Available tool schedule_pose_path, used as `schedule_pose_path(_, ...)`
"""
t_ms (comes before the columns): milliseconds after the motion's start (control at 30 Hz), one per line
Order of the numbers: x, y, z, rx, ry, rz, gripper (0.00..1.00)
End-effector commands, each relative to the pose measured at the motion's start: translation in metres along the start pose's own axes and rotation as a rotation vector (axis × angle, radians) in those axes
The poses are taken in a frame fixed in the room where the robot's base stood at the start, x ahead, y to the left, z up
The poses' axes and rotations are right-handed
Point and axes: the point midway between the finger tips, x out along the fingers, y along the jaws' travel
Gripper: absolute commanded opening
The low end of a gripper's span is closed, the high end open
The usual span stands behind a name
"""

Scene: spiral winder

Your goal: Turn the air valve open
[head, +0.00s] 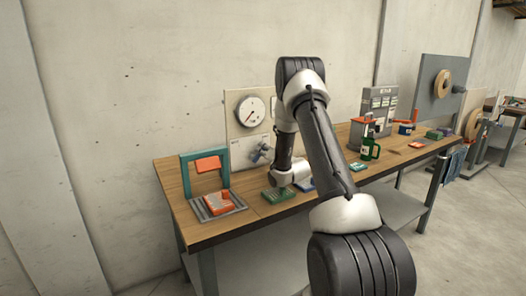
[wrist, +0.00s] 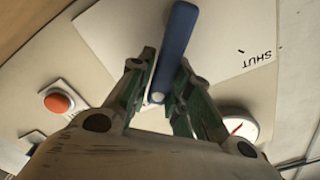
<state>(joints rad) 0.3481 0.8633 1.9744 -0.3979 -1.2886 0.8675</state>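The air valve's blue lever (wrist: 175,45) shows in the wrist view on a pale panel plate, with the word SHUT (wrist: 257,58) printed to its right. The lever runs up and slightly right from its pivot. My gripper (wrist: 166,68) has one finger on each side of the lever, close to it. I cannot tell whether both fingers press on it.
A round gauge (head: 251,111) sits on the panel above my gripper. An orange button (wrist: 58,103) is on the panel in the wrist view. A teal frame (head: 189,174) and an orange block (head: 218,203) are at the workbench's left end.

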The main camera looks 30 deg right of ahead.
Motion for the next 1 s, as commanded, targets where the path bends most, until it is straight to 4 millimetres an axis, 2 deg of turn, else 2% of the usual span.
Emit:
schedule_pose_path(33,-0.001,0.001,0.0,0.0,-0.001,0.003,0.32)
schedule_pose_path(100,0.0,0.001,0.0,0.0,0.0,0.002,0.39)
schedule_pose_path(467,-0.005,0.0,0.0,-0.002,0.0,0.0,0.39)
schedule_pose_path(567,-0.018,0.001,0.0,-0.001,-0.001,0.001,0.39)
schedule_pose_path(800,-0.072,0.001,0.0,0.0,-0.001,0.003,0.39)
schedule_pose_path(1000,-0.107,0.001,0.0,-0.001,0.0,0.003,0.39)
